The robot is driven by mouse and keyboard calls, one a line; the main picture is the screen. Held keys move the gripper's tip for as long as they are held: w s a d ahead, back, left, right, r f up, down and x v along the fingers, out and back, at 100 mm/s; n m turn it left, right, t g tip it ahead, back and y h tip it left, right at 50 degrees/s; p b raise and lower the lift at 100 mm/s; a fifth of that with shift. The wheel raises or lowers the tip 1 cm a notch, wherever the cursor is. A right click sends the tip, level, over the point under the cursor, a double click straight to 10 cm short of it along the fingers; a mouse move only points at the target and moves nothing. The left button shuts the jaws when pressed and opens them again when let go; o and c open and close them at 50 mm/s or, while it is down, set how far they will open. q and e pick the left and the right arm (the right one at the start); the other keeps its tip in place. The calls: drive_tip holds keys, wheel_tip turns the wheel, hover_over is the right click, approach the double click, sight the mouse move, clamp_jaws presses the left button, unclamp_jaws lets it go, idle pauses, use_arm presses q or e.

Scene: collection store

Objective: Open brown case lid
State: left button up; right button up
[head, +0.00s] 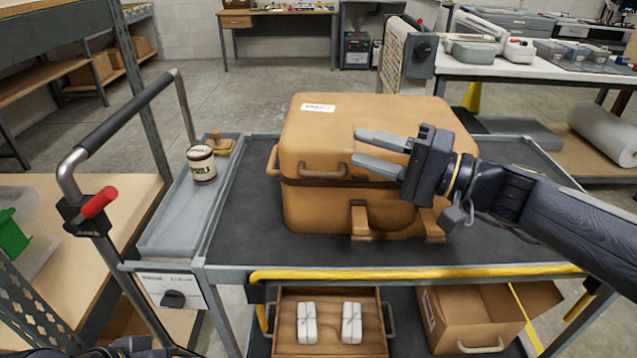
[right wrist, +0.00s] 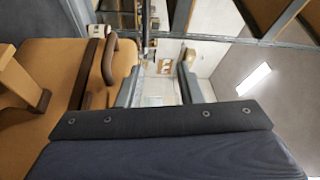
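The brown case (head: 300,207) stands on the dark top of a cart in the head view. Its lid (head: 330,130) is down, with a white label on top and a brown handle (head: 322,171) on the front. Two brown tabs stick out low on the front. My right gripper (head: 357,147) comes in from the right in front of the lid, fingers pointing left, apart and empty; I cannot tell whether they touch the case. The right wrist view shows the case (right wrist: 50,60) at left, beside the spread fingers (right wrist: 155,88). My left gripper is not in view.
A grey side tray (head: 165,235) holds a labelled jar (head: 201,163) and a small brown object. A push handle (head: 125,120) rises at left. Below are a drawer (head: 375,330) with two white bundles and a cardboard box (head: 470,315). The cart's front strip is clear.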

sight(333, 178)
wheel_tip(333, 178, down, 8)
drive_tip(key=shift+r+b, duration=0.25)
drive_tip(key=shift+b, duration=0.55)
drive_tip(key=x, duration=0.7)
drive_tip(key=shift+w+a+r, duration=0.1)
drive_tip(key=shift+a+r, duration=0.05)
drive_tip(key=shift+r, duration=0.1)
clamp_jaws()
